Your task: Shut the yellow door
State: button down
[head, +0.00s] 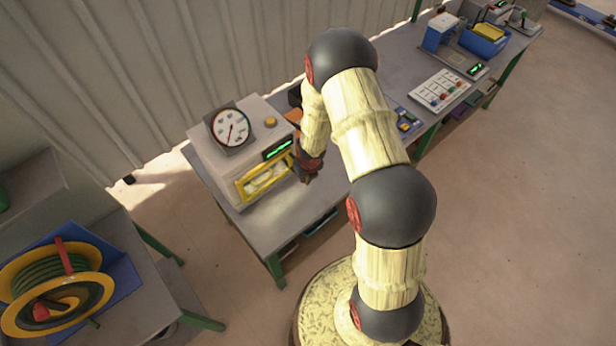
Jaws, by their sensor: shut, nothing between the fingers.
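The yellow door (265,178) is a yellow frame around a pale window, low on the front of a cream press box (213,160). It looks near the front face; I cannot tell whether it is fully shut or slightly ajar. My gripper (308,175) is shut and empty, pointing down just right of the door's right end. At this size I cannot tell whether it touches the door or the box.
The box carries a round gauge (231,127), a yellow button (270,122) and a green display (278,149). It stands on a grey bench (390,45) with more devices further right. A hose reel (55,285) sits at lower left. Floor at right is clear.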

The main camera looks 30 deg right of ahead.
jog(key=p+v, duration=0.4)
jog(key=v, duration=0.6)
jog(key=shift+w+f, duration=0.1)
